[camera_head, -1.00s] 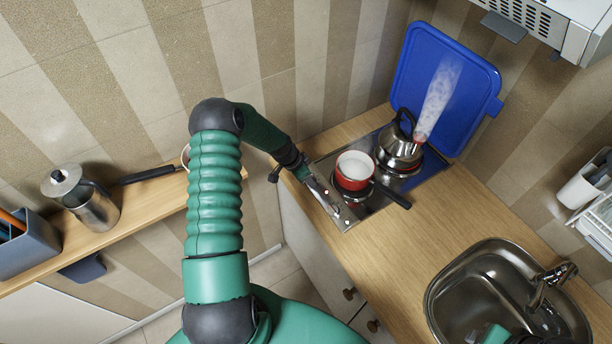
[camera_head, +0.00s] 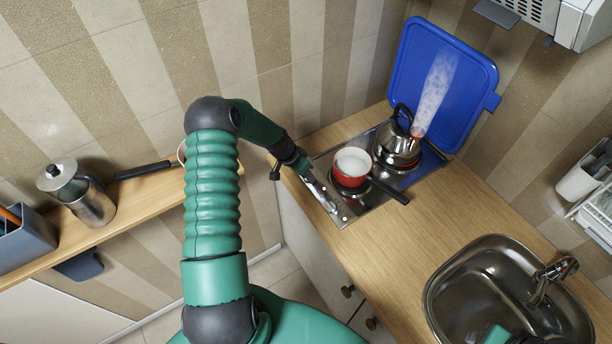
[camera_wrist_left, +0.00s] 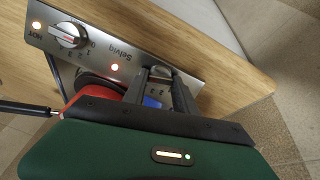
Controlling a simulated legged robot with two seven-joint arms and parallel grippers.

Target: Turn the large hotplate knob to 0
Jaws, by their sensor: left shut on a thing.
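The hob's steel control panel (camera_wrist_left: 105,52) has two knobs and lit lamps. One silver knob (camera_wrist_left: 67,35) with printed numbers is free, at the panel's left in the left wrist view. My left gripper (camera_wrist_left: 163,76) is shut on the other knob (camera_wrist_left: 160,72), mostly hidden between the fingers. Which hotplate this knob serves, and its exact setting, I cannot tell. In the head view my left gripper (camera_head: 322,190) is at the hob's front panel, beside the red pot (camera_head: 350,168).
A steaming kettle (camera_head: 397,146) stands on the back hotplate in front of the raised blue lid (camera_head: 440,85). The pot's black handle (camera_head: 388,190) points over the counter (camera_head: 420,235). A sink (camera_head: 495,285) lies at the right.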

